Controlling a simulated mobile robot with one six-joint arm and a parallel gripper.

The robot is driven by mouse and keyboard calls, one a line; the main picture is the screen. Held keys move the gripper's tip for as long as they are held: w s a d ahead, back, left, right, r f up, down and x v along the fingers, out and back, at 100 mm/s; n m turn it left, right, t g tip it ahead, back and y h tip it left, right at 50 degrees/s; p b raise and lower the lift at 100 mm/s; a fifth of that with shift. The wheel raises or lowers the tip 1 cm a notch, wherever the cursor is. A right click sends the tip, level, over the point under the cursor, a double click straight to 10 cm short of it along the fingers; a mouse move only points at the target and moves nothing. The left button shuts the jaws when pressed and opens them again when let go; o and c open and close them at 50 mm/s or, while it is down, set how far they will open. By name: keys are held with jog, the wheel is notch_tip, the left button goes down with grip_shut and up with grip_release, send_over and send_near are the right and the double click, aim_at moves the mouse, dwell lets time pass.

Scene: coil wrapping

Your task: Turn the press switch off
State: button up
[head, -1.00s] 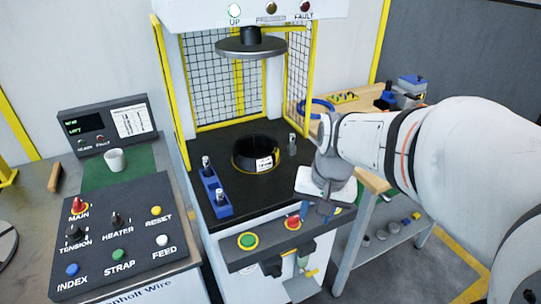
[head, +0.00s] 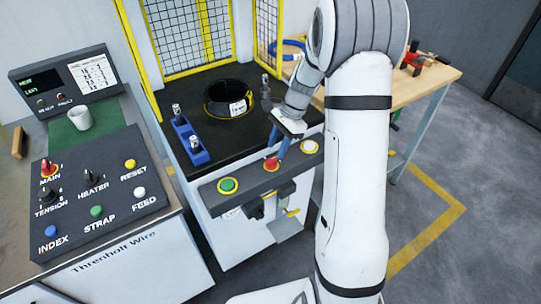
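The press front panel (head: 248,181) carries a green button (head: 228,186) in a yellow ring at the left, a red switch (head: 271,164) in the middle and a white button (head: 310,147) at the right. I take the red one as the press switch; its setting is too small to read. My gripper (head: 277,150) points down from my arm, with its bluish fingertips just above and behind the red switch. I cannot tell whether they touch it, or how far apart they are.
A black coil (head: 216,108) with a white label lies on the press bed (head: 196,88). A blue holder (head: 189,143) stands left of it. The control console (head: 110,220) with a red MAIN switch is at the left. A wooden bench (head: 430,85) stands at the right.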

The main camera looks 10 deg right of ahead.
aim_at(271, 159)
jog(key=shift+x, duration=2.15)
jog(key=shift+c, duration=0.3)
